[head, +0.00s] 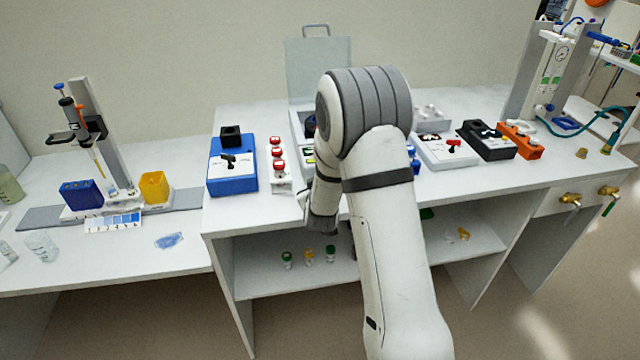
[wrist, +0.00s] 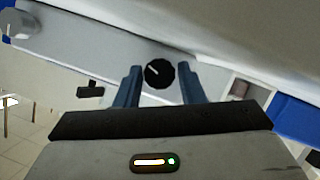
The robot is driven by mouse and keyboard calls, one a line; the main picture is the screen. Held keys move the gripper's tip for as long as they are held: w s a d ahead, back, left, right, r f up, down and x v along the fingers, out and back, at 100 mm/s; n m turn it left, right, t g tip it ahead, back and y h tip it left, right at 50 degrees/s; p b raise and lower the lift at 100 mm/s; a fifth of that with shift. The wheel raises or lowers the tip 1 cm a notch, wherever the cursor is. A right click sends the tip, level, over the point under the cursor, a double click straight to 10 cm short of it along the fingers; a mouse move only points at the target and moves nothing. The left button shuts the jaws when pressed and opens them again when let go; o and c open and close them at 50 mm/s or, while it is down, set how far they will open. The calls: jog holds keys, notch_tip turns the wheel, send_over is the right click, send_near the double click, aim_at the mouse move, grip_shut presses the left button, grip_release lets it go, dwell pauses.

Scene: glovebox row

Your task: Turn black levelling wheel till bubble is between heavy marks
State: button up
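The black wheel (wrist: 159,73), a round ribbed knob with a white line on its face, sits on a pale grey surface in the wrist view. My gripper (wrist: 161,67) is open, with one blue-grey finger on each side of the wheel. Small gaps show between fingers and wheel, so I see no grip. In the head view my arm hides the wheel, and my gripper (head: 322,222) shows only partly, dark, by the bench's front edge. I cannot make out the bubble or its heavy marks in either view.
In the wrist view a black handle (wrist: 90,91) lies left of the fingers, with a pale round knob (wrist: 17,23) farther left. In the head view a blue box (head: 232,180) and a rack of red-capped vials (head: 279,186) stand left of my arm.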

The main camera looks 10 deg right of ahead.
jog(key=c, duration=0.6)
jog(key=shift+f+b, duration=0.15)
jog(key=shift+b, duration=0.5)
jog(key=shift+d+f+m+y+b, duration=0.1)
jog(key=shift+m+y+b, duration=0.2)
jog(key=shift+m+b, duration=0.55)
jog(key=m+y+b, duration=0.1)
jog(key=b, duration=0.3)
jog(key=shift+d+m+y+b, duration=0.1)
jog(key=shift+m+y+b, duration=0.35)
jog(key=shift+b, duration=0.7)
jog(key=shift+d+r+m+y+b, duration=0.1)
jog(key=shift+r+m+y+b, duration=0.15)
jog(key=shift+m+y+b, duration=0.45)
